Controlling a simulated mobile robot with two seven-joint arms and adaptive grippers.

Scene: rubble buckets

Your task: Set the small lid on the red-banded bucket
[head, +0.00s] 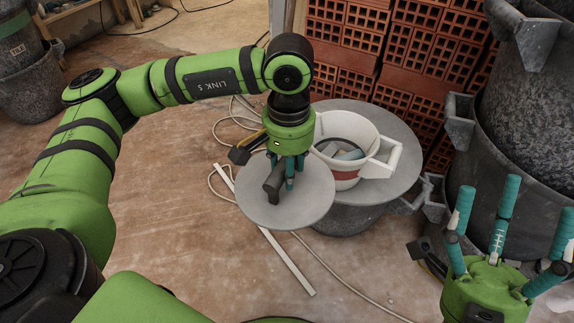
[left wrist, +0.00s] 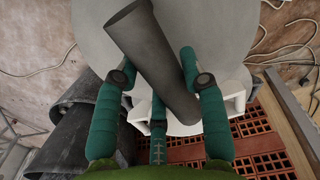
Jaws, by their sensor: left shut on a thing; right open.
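The small lid (head: 310,207) is a flat grey disc with a dark bar handle (left wrist: 150,55). My left gripper (head: 285,180) is shut on this handle and holds the lid roughly level, in front and left of the bucket. The red-banded bucket (head: 384,168) is white, open at the top, with side lugs and a reddish band partly hidden by the lid. Grey and dark pieces show inside it. In the left wrist view the lid (left wrist: 225,25) hides most of the bucket (left wrist: 236,100). My right gripper (head: 513,218) is open and empty at lower right.
The bucket stands on a wide round grey top (head: 405,185) over a dark container. Hollow red bricks (head: 400,45) are stacked behind. Large dark buckets (head: 525,130) stand at right. A white strip (head: 275,245) and cables lie on the otherwise open brown floor.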

